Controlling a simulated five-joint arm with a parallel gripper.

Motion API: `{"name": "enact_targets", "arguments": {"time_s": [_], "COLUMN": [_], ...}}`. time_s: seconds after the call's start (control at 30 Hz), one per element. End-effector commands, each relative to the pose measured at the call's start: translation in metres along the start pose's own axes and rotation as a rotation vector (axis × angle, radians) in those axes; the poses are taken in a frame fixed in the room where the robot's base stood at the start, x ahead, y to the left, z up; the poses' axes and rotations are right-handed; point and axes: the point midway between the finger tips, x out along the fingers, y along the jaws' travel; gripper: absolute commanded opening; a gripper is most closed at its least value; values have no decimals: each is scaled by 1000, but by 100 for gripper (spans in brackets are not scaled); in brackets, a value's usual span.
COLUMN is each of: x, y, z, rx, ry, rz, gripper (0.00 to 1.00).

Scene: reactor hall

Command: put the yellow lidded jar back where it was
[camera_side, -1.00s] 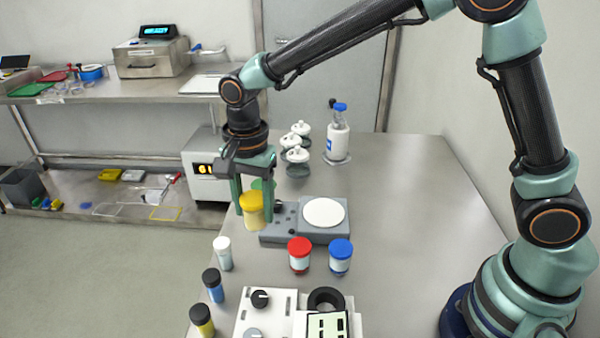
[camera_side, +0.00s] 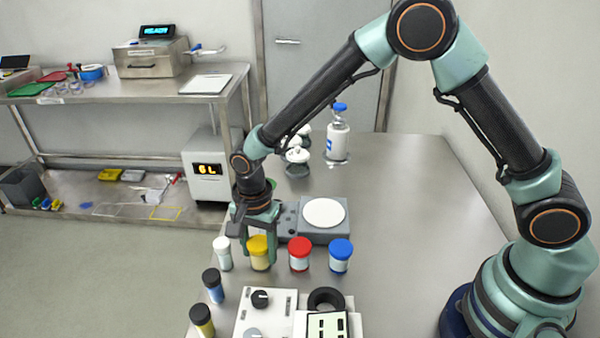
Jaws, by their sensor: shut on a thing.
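The yellow lidded jar (camera_side: 260,255) is upright between a white-lidded jar (camera_side: 223,254) on its left and a red-lidded jar (camera_side: 300,255) on its right. My gripper (camera_side: 259,244) is shut on the yellow jar from above, with its fingers at the jar's sides. The jar is at or very close to the table top; I cannot tell whether its bottom touches. Part of its lid is hidden by the gripper.
A blue-lidded jar (camera_side: 341,256) stands right of the red one. Behind is a grey device with a round white plate (camera_side: 323,212). In front are a white panel with knobs (camera_side: 262,311), a blue vial (camera_side: 213,285) and a yellow vial (camera_side: 202,320). The table's right side (camera_side: 410,200) is clear.

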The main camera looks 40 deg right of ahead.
Motion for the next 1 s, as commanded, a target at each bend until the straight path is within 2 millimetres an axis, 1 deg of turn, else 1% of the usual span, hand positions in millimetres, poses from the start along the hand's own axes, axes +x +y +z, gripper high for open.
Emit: {"name": "enact_targets", "arguments": {"time_s": [0.2, 0.23, 0.27, 0.3, 0.57, 0.67, 0.77, 0.87, 1.0], "x": [3, 3, 3, 3, 2, -1, -11, -28, -58], "y": [0, 0, 0, 0, 0, 0, -1, -1, -1], "z": [0, 0, 0, 0, 0, 0, 0, 0, 0], "rx": [0, 0, 0, 0, 0, 0, 0, 0, 0], "ry": [0, 0, 0, 0, 0, 0, 0, 0, 0], "rz": [1, 1, 0, 1, 1, -1, -2, -4, -6], "gripper": [0, 67, 79, 86, 86, 86, 86, 86, 86]}}
